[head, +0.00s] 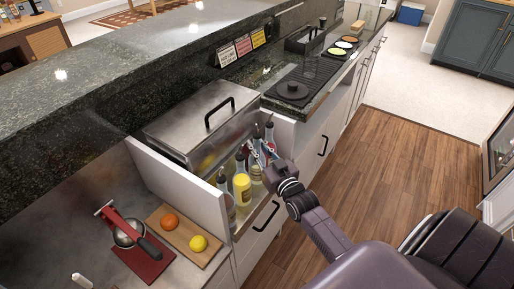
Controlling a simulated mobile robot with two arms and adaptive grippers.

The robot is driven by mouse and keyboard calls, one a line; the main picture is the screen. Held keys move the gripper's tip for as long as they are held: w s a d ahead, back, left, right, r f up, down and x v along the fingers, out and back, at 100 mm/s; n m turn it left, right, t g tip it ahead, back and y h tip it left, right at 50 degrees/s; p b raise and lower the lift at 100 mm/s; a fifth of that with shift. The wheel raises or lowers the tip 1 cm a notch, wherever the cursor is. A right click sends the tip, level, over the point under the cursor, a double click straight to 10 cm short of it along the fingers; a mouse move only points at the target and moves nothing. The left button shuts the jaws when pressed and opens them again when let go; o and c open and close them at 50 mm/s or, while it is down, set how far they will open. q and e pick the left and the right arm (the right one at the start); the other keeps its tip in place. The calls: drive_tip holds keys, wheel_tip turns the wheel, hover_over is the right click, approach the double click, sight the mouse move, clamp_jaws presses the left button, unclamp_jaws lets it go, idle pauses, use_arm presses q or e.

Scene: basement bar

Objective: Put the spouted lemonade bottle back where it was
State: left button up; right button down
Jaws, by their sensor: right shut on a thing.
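My right gripper (265,153) reaches over an open bottle well in the bar counter and is shut on a spouted bottle among those standing there. Its fingers and wrist cover much of that bottle, and I cannot tell whether its base touches the well floor. A pale yellow bottle body (256,173) shows just below the fingers. A bottle with a bright yellow label (242,188) stands beside it to the left. No label is readable, so I cannot tell by name which is lemonade. My left gripper is not in view.
Several spouted bottles crowd the well, whose white side panel (178,183) rises at left. A lidded steel bin (205,122) stands behind it. An orange (169,222) and a lemon (198,243) lie on a board (181,237), near a red-handled press (130,232). A drip mat (312,87) lies beyond.

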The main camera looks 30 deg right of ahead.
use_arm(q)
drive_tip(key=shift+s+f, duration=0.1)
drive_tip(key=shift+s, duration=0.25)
use_arm(e)
drive_tip(key=shift+f, duration=0.1)
drive_tip(key=c, duration=2.3)
unclamp_jaws()
drive_tip(key=shift+f, duration=0.15)
drive_tip(key=o, duration=0.5)
drive_tip(key=shift+r, duration=0.2)
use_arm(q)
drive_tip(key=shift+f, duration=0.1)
use_arm(e)
drive_tip(key=s, duration=0.4)
drive_tip(key=s+a, duration=0.1)
drive_tip(key=s, duration=0.7)
drive_tip(key=shift+a, duration=0.15)
